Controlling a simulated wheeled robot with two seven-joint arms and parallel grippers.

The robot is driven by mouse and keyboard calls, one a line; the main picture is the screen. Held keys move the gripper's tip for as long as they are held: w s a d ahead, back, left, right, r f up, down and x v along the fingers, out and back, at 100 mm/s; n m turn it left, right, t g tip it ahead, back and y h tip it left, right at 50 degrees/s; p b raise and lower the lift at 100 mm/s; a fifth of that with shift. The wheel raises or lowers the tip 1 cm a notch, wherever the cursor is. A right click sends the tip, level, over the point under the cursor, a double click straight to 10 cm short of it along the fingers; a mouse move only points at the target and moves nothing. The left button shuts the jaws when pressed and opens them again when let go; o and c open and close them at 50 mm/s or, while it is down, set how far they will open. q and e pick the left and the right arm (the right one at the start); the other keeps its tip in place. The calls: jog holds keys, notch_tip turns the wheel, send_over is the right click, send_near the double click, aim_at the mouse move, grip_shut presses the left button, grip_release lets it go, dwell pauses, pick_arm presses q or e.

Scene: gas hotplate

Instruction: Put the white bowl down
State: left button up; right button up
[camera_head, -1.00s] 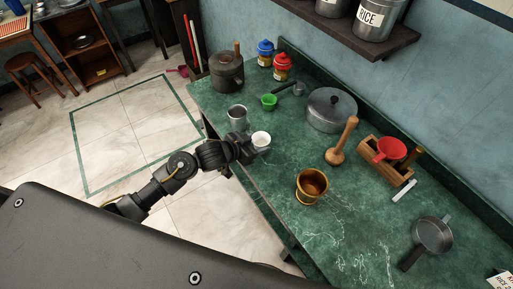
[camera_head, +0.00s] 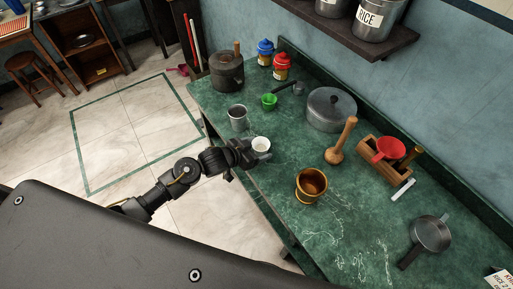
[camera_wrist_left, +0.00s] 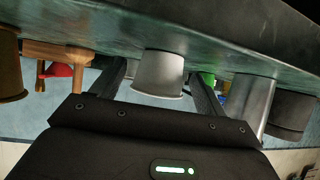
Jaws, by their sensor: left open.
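The white bowl (camera_head: 261,145) stands upright on the green marble counter (camera_head: 290,235), near its front edge. My left gripper (camera_head: 257,152) is at the bowl, with its fingers low at the counter. In the left wrist view the bowl (camera_wrist_left: 159,74) sits between the two open fingers (camera_wrist_left: 160,85), with a visible gap on each side. The wrist picture is upside down, and the bowl's base meets the counter there. My right gripper does not show.
A grey metal cup (camera_head: 238,118) stands just behind the bowl, with a green cup (camera_head: 268,101) beyond it. A brass mortar (camera_head: 311,186) stands to the right. A lidded pot (camera_head: 331,110) and wooden pestle (camera_head: 341,141) are farther back.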

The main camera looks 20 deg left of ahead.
pick_arm(q)
jog(key=shift+r, duration=0.25)
jog(key=v, duration=1.2)
jog(key=shift+b, duration=0.4)
jog(key=shift+f, duration=0.25)
jog(key=a+f+n+g+y, duration=0.1)
jog(key=a+f+y, duration=0.15)
jog(key=f, duration=0.65)
jog(key=a+f+n+y, duration=0.15)
jog(key=a+f, duration=0.25)
jog(key=f, duration=0.5)
jog(key=s+a+f+n+g, duration=0.25)
jog(key=s+f, duration=0.75)
jog(key=f, duration=0.5)
jog(key=s+f+g+y, duration=0.1)
jog(key=s+f, duration=0.3)
jog(key=s, duration=0.5)
jog(key=s+d+f+g, duration=0.1)
jog(key=s+f, duration=0.4)
jog(key=s, duration=0.5)
jog(key=s+f+g+y, duration=0.1)
jog(key=s+f+g, duration=0.2)
jog(key=s, duration=0.6)
jog(key=shift+s+d+f+m+g+y, duration=0.2)
jog(key=shift+d+f+m+g+y, duration=0.15)
jog(key=shift+f, duration=0.6)
